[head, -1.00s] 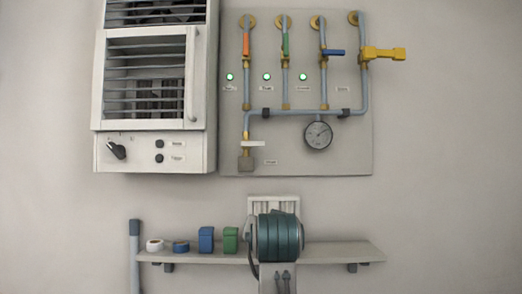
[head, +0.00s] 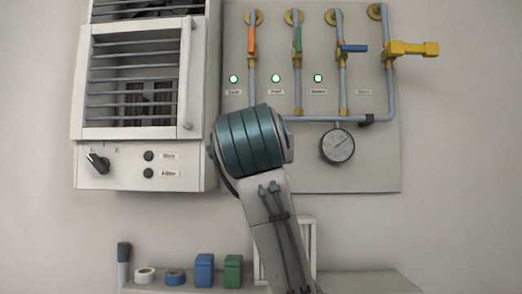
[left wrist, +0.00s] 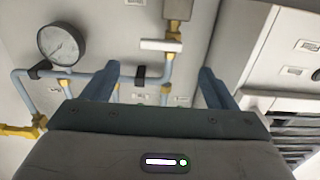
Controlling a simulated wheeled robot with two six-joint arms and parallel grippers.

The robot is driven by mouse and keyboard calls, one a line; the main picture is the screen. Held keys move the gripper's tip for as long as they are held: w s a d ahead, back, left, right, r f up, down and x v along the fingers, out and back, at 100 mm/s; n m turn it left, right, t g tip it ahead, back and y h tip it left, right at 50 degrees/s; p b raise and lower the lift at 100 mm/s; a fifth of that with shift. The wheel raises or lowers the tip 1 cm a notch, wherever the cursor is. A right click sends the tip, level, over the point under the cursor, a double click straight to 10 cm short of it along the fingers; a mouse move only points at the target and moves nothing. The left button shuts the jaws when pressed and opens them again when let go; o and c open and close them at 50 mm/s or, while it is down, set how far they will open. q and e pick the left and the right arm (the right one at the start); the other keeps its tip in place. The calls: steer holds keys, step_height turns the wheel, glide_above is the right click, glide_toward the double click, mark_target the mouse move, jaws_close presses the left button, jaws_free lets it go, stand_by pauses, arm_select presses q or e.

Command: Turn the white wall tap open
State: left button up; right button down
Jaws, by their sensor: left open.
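The white wall tap shows in the left wrist view as a flat white handle (left wrist: 161,45) lying crosswise on a brass fitting on the pipe. My left gripper (left wrist: 158,70) is open and empty. Its two blue-grey fingers stand apart on either side of the tap's line, and the handle shows beyond and between the tips. I cannot tell the exact gap in depth. In the head view my arm hides the white tap and the left gripper's fingers. My right gripper is in neither view.
A pressure gauge (head: 337,146) hangs beside the tap. Above are pipes with orange (head: 252,40), green (head: 298,40), blue (head: 354,48) and yellow (head: 412,49) handles. A grey-white cabinet (head: 145,165) stands close on the left. A shelf (head: 365,282) with small items is below.

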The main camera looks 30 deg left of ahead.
arm_select(q)
steer(key=p+x, duration=0.1)
steer(key=x, duration=0.6)
steer(key=shift+w+a+p, duration=0.2)
steer(key=shift+w+p, duration=0.05)
steer(key=shift+p, duration=0.1)
steer(key=shift+f, duration=0.15)
steer(key=c, duration=1)
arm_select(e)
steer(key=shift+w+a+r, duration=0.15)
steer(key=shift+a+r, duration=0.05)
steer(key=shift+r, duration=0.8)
